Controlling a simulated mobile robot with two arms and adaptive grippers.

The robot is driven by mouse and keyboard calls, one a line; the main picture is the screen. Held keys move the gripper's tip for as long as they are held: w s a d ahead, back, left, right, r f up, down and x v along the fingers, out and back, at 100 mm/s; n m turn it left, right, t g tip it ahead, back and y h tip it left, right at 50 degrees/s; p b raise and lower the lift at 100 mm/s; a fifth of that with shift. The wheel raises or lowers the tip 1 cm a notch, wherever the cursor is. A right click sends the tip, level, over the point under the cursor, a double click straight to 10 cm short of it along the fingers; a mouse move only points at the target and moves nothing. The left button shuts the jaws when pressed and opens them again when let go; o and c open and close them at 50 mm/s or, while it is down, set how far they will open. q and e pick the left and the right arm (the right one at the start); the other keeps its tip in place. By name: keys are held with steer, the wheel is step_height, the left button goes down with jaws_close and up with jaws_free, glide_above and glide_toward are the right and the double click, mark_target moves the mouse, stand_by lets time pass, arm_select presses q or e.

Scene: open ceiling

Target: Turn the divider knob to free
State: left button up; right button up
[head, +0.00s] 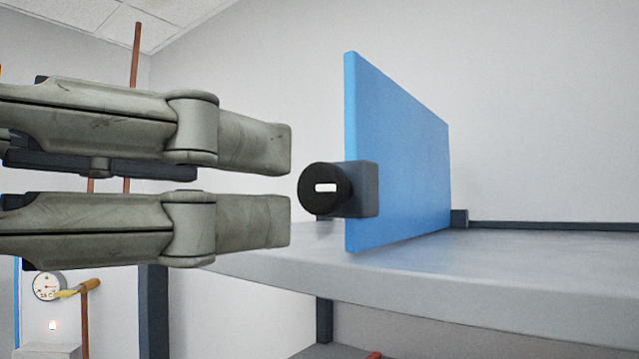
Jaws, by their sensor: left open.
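The divider (400,165) is a blue upright panel standing on a grey shelf (400,275). A dark grey block (366,188) is fixed at its near edge, and the round black divider knob (312,198) sits on that block. The knob's white mark (325,187) lies horizontal. My left gripper (290,188) comes in from the left with its two fingers apart, one above the other. It is open and empty, and its fingertips end just left of the knob, with no contact visible. My right gripper is not in view.
A dark rail (545,226) runs along the shelf's back edge. Dark posts (324,320) show below the shelf. At the lower left are a round gauge (47,286), a yellow-handled valve (78,289) and brown pipes. The shelf right of the divider is clear.

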mark_target(316, 192)
arm_select(q)
steer(key=p+x, duration=0.1)
steer(key=x, duration=0.8)
steer(key=shift+p, duration=0.4)
steer(key=shift+c, duration=0.4)
steer(key=c, duration=0.9)
steer(key=shift+c, duration=0.2)
